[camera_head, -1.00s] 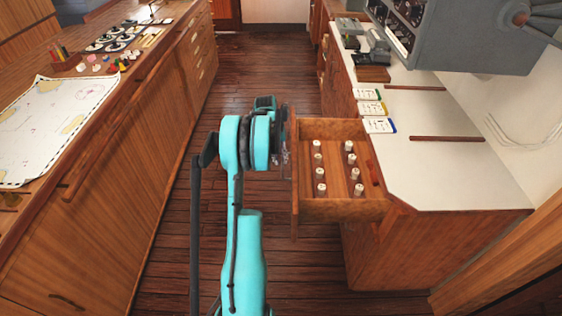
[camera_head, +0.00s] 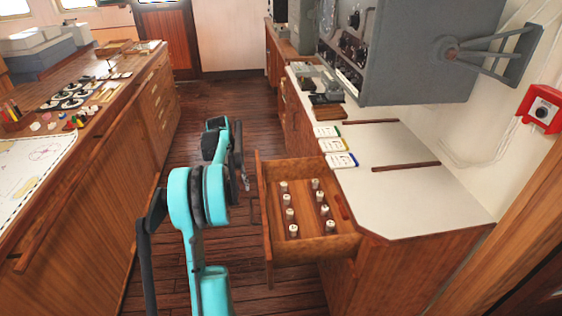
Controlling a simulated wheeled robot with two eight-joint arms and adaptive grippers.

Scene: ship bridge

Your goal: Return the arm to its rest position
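My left arm (camera_head: 205,240), turquoise and black, reaches up from the bottom of the head view and bends at a joint above the floor. Its gripper (camera_head: 244,179) is small and dark, partly hidden behind the arm's links, just left of the open drawer's front. A gap shows between it and the drawer front, and I see nothing held. Whether its fingers are open or shut is too small to tell. My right arm and gripper are out of view.
An open wooden drawer (camera_head: 331,249) holding several small white-topped pegs juts from the white-topped counter (camera_head: 440,208) on the right. Cards and dark instruments lie on that counter. A long chart cabinet (camera_head: 75,210) stands left. The plank floor (camera_head: 185,112) between them is clear.

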